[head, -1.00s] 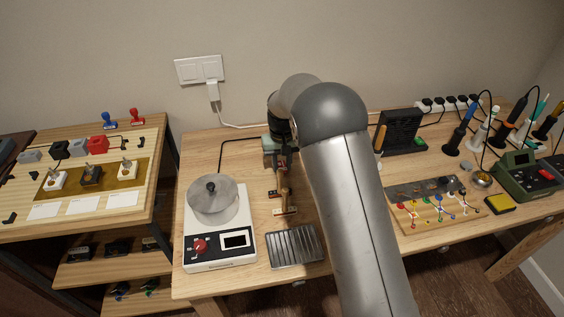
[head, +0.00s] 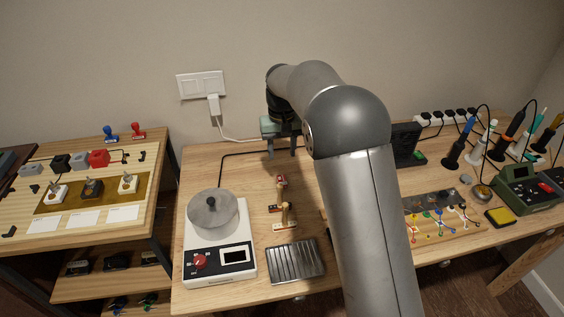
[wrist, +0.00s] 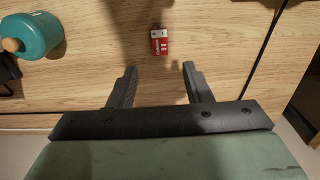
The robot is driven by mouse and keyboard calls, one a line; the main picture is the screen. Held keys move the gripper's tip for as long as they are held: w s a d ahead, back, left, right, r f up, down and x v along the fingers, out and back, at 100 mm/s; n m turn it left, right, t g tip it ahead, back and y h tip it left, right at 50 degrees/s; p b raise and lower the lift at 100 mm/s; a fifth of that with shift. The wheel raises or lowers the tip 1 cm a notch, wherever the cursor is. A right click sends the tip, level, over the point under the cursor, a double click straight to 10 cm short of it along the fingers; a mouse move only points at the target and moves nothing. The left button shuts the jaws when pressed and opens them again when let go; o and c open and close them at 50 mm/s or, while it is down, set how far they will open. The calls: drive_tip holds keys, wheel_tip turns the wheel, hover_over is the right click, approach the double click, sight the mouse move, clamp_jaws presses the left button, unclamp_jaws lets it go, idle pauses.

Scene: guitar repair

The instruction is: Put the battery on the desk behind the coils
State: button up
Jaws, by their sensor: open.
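A small red and white battery (wrist: 159,46) lies on the bare desk (wrist: 90,80) in the wrist view, just beyond my fingertips and between their lines. My gripper (wrist: 160,68) is open with nothing between its fingers. In the head view my gripper (head: 281,152) hangs over the back of the desk, near the wall. A small red item (head: 281,182) in front of it appears to be the battery. A copper-coloured piece on a wooden base (head: 285,212) stands just in front of that item. It looks like the coils, but is too small to be sure.
A white winding machine (head: 220,262) with a round metal pot (head: 213,212) stands left. A ribbed metal tray (head: 296,262) lies in front. A teal object with a wooden knob (wrist: 38,36) is near my gripper. A black cord (head: 238,155) crosses the back.

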drive_tip(key=s+d+r+m, duration=0.1)
drive_tip(key=s+d+r, duration=0.4)
drive_tip(key=s+d, duration=0.7)
drive_tip(key=s+d+f+m, duration=0.1)
drive_tip(key=s+d+f, duration=0.1)
drive_tip(key=s, duration=0.9)
drive_tip(key=s+d+f, duration=0.2)
drive_tip(key=s+d, duration=0.1)
drive_tip(key=s, duration=0.9)
drive_tip(key=shift+s+d+f+m, duration=0.25)
drive_tip(key=shift+s+d+m, duration=0.05)
drive_tip(key=shift+d+m, duration=0.1)
